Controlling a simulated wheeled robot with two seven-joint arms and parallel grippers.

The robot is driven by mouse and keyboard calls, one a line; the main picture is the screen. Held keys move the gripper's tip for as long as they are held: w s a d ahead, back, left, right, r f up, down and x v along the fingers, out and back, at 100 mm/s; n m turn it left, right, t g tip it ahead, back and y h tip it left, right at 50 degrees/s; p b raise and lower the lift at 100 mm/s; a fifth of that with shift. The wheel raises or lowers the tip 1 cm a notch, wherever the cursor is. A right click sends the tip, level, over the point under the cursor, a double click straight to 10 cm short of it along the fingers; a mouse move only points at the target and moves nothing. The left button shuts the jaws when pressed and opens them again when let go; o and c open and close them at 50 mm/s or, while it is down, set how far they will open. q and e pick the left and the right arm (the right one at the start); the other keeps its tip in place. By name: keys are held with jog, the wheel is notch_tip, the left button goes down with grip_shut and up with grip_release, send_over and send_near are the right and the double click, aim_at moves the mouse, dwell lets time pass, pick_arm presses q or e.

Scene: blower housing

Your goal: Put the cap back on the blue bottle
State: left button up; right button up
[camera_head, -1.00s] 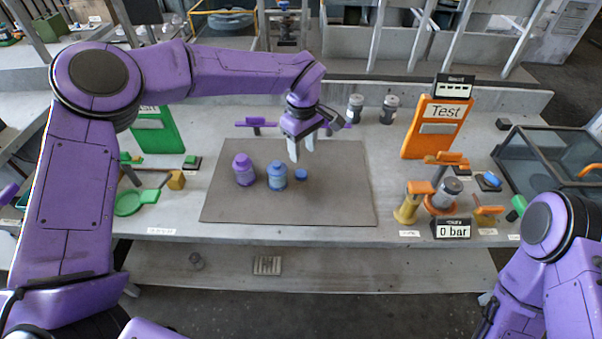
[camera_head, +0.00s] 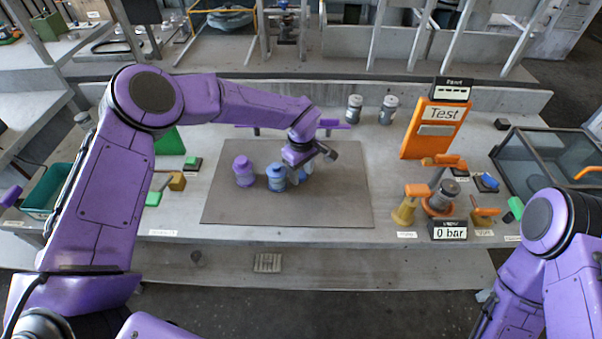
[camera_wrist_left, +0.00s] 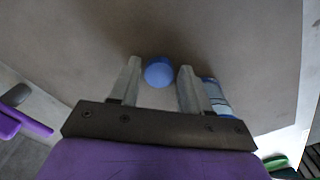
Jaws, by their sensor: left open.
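The blue bottle (camera_head: 276,178) stands upright on the brown mat, left of my left gripper. The blue cap (camera_wrist_left: 158,72) lies on the mat, between the two open fingers of my left gripper (camera_wrist_left: 158,82) in the left wrist view. In the head view my left gripper (camera_head: 301,177) is low over the mat and largely hides the cap. The bottle also shows in the left wrist view (camera_wrist_left: 217,97), just right of the right finger and partly hidden by it. My right arm is at the lower right of the head view; its gripper is out of frame.
A purple bottle (camera_head: 243,171) stands left of the blue one on the brown mat (camera_head: 330,205). Two grey jars (camera_head: 354,109) stand behind. An orange test panel (camera_head: 433,130), a valve fixture (camera_head: 443,195) and a glass-walled box (camera_head: 545,165) are to the right. The mat's right side is clear.

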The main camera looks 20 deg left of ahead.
pick_arm(q)
jog(key=shift+c, duration=0.3)
jog(key=c, duration=0.7)
jog(key=shift+r+b, duration=0.4)
jog(key=s+a+r+b, duration=0.1)
jog(key=s+r+b, duration=0.2)
jog(key=s+r, duration=0.9)
jog(key=shift+s, duration=1)
jog(key=shift+a, duration=0.1)
